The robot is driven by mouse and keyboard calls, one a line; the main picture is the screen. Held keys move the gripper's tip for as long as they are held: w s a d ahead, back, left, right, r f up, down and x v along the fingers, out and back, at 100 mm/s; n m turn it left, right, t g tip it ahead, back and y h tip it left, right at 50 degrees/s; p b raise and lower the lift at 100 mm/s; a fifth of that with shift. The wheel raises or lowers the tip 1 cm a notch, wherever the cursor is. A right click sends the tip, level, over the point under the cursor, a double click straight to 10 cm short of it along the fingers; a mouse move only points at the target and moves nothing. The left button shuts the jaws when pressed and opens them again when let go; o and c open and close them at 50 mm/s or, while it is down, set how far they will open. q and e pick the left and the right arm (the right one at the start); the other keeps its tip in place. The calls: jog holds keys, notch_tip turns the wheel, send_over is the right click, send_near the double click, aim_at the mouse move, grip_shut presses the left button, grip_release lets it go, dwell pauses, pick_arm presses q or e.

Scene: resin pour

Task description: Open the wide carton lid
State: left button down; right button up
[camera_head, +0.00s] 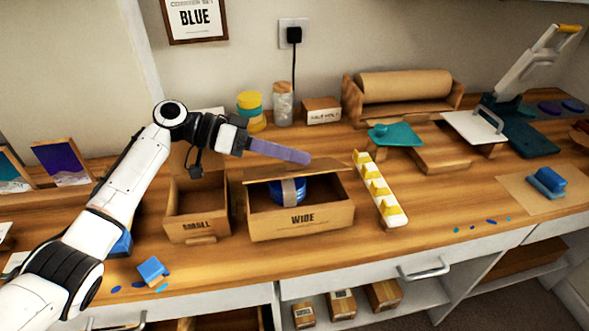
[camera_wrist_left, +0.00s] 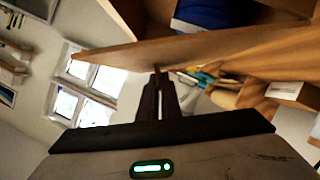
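The wide carton (camera_head: 335,217), marked WIDE, stands on the bench with its front facing me. Its inside is visible and holds a blue roll with a grey band (camera_head: 273,188); the blue also shows in the left wrist view (camera_wrist_left: 205,14). The carton's lid (camera_head: 262,175) is raised along the back side. In the wrist view a brown panel (camera_wrist_left: 115,58) crosses just beyond the fingertips. My left gripper (camera_head: 308,160) has its purple fingers together, at the lid's upper edge; whether they touch it is unclear. My right gripper is out of view.
The small carton (camera_head: 196,226) stands open left of the wide one. A white rail with yellow pegs (camera_head: 392,214) stands close on the right. Jars (camera_head: 283,104) and a half-mask box (camera_head: 322,110) are behind. A blue block (camera_head: 152,270) lies front left.

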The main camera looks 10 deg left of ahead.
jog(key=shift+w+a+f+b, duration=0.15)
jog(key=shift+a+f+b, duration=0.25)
jog(key=shift+b, duration=0.3)
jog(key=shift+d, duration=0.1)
